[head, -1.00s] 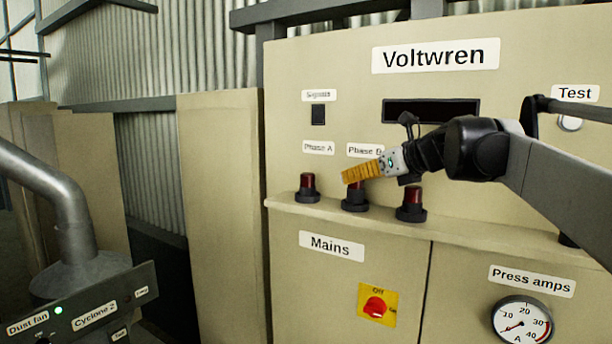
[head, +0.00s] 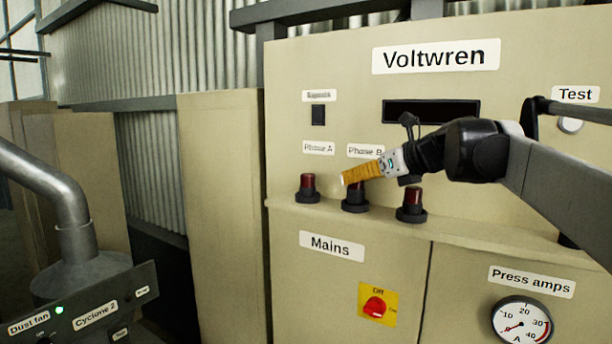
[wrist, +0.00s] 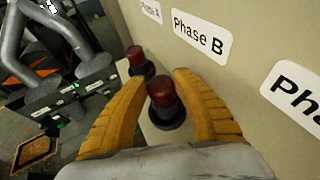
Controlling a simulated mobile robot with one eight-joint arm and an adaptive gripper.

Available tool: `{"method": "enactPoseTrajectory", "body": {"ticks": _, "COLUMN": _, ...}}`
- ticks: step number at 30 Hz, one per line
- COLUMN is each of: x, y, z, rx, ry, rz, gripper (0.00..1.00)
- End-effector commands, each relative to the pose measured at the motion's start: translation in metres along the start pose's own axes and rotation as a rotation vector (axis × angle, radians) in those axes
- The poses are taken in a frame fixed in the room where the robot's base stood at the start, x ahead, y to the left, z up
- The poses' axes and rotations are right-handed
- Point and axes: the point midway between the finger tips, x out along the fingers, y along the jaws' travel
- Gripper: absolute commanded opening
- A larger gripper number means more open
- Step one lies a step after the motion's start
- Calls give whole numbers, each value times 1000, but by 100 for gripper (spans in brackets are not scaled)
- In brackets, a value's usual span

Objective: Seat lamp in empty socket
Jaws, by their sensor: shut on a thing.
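My gripper (head: 346,178) has yellow fingers that reach leftward in front of the cabinet, under the Phase B label. In the wrist view its fingers (wrist: 160,84) stand on both sides of the red-capped Phase B lamp (wrist: 163,100), shut on it. That lamp (head: 355,194) is upright in its black socket on the ledge, its top partly hidden by the fingers in the head view. The Phase A lamp (head: 308,187) stands to its left and a third red lamp (head: 411,204) to its right, both upright in black bases. I see no clearly empty socket.
The ledge (head: 470,228) runs along the cabinet below the labels. A Mains switch (head: 375,304) and a Press amps gauge (head: 521,322) sit lower down. A grey pipe (head: 65,205) and control box (head: 90,312) stand at the left.

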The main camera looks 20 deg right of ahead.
Motion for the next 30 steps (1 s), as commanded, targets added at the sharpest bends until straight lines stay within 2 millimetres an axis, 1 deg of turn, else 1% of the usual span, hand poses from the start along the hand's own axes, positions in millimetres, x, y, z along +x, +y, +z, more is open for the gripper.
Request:
{"method": "enactPoseTrajectory", "body": {"ticks": 8, "x": 0, "y": 0, "z": -1, "rx": 0, "ry": 0, "rz": 0, "gripper": 3}}
{"method": "enactPoseTrajectory", "body": {"ticks": 27, "x": 5, "y": 0, "z": -13, "rx": 0, "ry": 0, "rz": 0, "gripper": 3}}
{"method": "enactPoseTrajectory", "body": {"ticks": 28, "x": 5, "y": 0, "z": -12, "rx": 0, "ry": 0, "rz": 0, "gripper": 41}}
{"method": "enactPoseTrajectory", "body": {"ticks": 30, "x": 5, "y": 0, "z": -12, "rx": 0, "ry": 0, "rz": 0, "gripper": 41}}
